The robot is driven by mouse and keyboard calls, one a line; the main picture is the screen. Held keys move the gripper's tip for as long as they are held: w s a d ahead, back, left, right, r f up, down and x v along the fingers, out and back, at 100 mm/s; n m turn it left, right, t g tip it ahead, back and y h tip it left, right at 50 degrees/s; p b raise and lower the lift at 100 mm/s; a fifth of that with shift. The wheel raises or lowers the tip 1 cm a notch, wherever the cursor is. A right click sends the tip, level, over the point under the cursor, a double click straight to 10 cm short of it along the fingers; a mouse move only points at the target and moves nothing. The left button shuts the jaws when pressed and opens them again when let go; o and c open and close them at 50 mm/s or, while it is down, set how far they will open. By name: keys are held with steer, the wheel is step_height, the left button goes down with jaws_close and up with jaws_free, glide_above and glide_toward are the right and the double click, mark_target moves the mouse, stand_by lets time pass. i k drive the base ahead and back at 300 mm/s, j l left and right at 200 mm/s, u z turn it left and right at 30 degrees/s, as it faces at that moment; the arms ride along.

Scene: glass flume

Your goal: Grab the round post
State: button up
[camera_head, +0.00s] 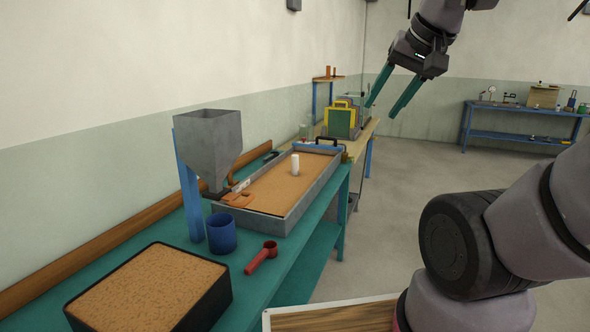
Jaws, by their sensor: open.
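A grey hopper (209,141) on a blue stand, a blue cup (221,234), a red scoop (262,257) and a black sand-filled box (150,290) stand nearer on the teal bench. A yellow and green case (342,118) is behind the tray. Floor is free at right.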

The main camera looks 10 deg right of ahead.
mark_target(295, 171)
steer(key=i+l, duration=0.3)
steer(key=i+l+u, duration=0.1)
steer(key=i+l, duration=0.15)
steer(key=l, duration=0.25)
steer(key=i+l, duration=0.3)
steer(key=l, duration=0.15)
steer(key=i+l+u, duration=0.1)
steer(key=i+l, duration=0.15)
steer(key=l, duration=0.15)
steer(key=i+l, duration=0.25)
steer(key=l, duration=0.2)
steer(key=i+l+u, duration=0.15)
steer(key=i+l, duration=0.65)
steer(key=i, duration=0.15)
